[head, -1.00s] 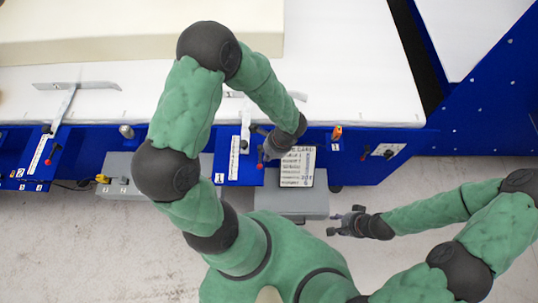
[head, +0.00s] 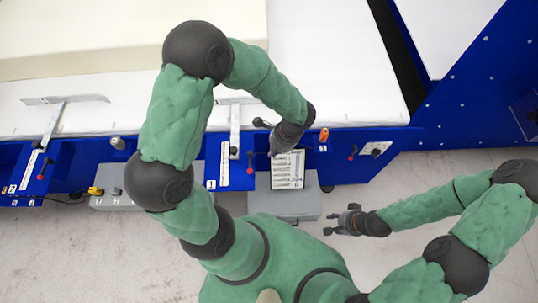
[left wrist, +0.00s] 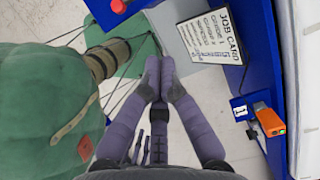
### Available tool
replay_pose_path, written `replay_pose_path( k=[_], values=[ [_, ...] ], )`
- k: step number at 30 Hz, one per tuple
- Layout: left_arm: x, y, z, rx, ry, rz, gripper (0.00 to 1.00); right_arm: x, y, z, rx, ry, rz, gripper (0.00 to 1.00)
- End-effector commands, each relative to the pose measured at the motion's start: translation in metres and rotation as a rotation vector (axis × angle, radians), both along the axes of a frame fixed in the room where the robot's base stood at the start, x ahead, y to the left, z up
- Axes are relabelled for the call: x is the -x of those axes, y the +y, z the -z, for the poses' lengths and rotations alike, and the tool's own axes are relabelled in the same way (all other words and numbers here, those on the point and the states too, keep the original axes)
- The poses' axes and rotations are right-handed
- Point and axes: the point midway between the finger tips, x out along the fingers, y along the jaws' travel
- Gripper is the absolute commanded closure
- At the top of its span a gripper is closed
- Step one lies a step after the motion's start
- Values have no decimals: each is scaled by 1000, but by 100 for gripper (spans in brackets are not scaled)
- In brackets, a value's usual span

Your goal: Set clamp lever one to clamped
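Clamp lever one appears to be the red-tipped lever (head: 250,155) beside the white scale strip (head: 225,163) on the blue panel, above the tag marked 1 (head: 211,184). A red knob (left wrist: 118,5) shows at the top edge of the left wrist view. My left gripper (head: 266,132) hangs just right of the lever, above the job card, apparently apart from it. In the left wrist view its two fingers (left wrist: 160,62) are together with nothing between them. My right gripper (head: 345,219) is open and empty over the floor. My left arm covers part of the panel.
The job card (head: 288,170) rests on a grey box (head: 284,204). A second clamp lever (head: 40,177) is at the left. The pale foam block (head: 100,40) lies behind.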

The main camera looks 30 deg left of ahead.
Motion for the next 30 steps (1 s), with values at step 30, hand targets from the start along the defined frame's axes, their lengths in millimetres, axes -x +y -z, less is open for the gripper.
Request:
replay_pose_path(
  k=[30],
  values=[
    [-3, -11, -28, 14, 5, -9, 100, 0, 0, -7, 0, -1, 1, 60]
  ],
)
